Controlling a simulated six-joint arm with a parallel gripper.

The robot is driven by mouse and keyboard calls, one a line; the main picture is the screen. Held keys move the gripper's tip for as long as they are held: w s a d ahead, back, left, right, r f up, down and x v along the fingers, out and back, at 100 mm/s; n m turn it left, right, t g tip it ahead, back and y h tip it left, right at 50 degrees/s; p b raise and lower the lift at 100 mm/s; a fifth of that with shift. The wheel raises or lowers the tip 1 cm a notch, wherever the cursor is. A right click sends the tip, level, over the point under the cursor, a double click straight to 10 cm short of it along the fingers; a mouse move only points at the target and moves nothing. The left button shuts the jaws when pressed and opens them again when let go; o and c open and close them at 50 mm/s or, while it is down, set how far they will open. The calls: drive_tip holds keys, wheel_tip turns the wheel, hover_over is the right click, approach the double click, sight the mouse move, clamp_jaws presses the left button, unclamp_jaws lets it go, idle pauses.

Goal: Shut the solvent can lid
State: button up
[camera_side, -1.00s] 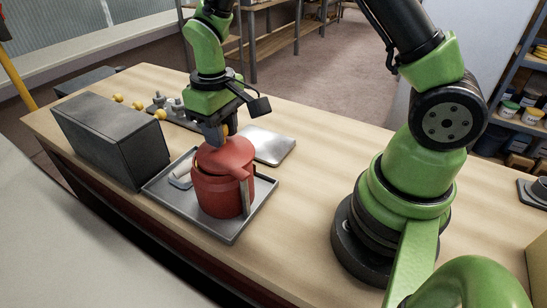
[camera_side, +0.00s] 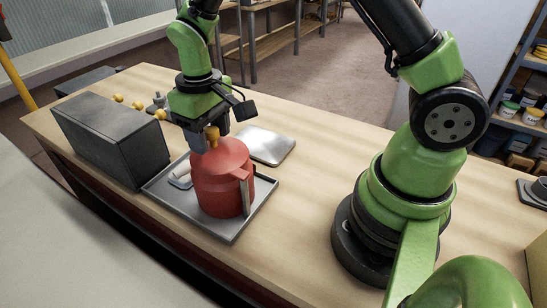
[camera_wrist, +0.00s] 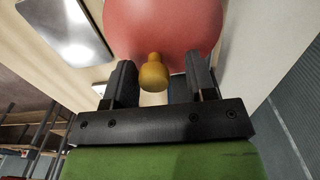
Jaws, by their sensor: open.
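The red solvent can (camera_side: 220,190) stands upright on a grey metal tray (camera_side: 231,232). Its red lid (camera_side: 226,157) now lies level across the top of the can. A yellow knob (camera_side: 213,137) sits at the lid's edge, on the side away from the hinge bracket. My gripper (camera_side: 203,146) is at this knob edge, above the tray. In the wrist view, the yellow knob (camera_wrist: 154,74) lies between the two spread dark fingers of my gripper (camera_wrist: 160,82), with gaps on both sides. The red lid (camera_wrist: 165,25) fills the top of that view.
A dark grey box (camera_side: 112,140) stands left of the tray. A silver plate (camera_side: 265,145) lies flat behind the can. Several yellow knobs (camera_side: 138,105) stand at the back left. The wooden bench (camera_side: 310,185) is clear between the can and my base.

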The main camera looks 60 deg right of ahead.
wheel_tip(320, 180, up, 8)
drive_tip(key=shift+f, duration=0.2)
drive_tip(key=shift+r, duration=0.1)
idle(0.4)
drive_tip(key=shift+s+r, duration=0.1)
drive_tip(key=shift+r, duration=0.1)
wheel_tip(320, 180, up, 6)
drive_tip(key=m+t, duration=0.1)
drive_tip(key=t, duration=0.1)
hover_over(232, 151)
drive_tip(key=s+d+r+m+t+y, duration=0.1)
drive_tip(key=s+r+m+t+y, duration=0.1)
drive_tip(key=s, duration=1.2)
wheel_tip(232, 151, up, 2)
drive_tip(key=m+t, duration=0.1)
drive_tip(key=t, duration=0.2)
drive_tip(key=shift+r, duration=0.2)
drive_tip(key=shift+d, duration=0.1)
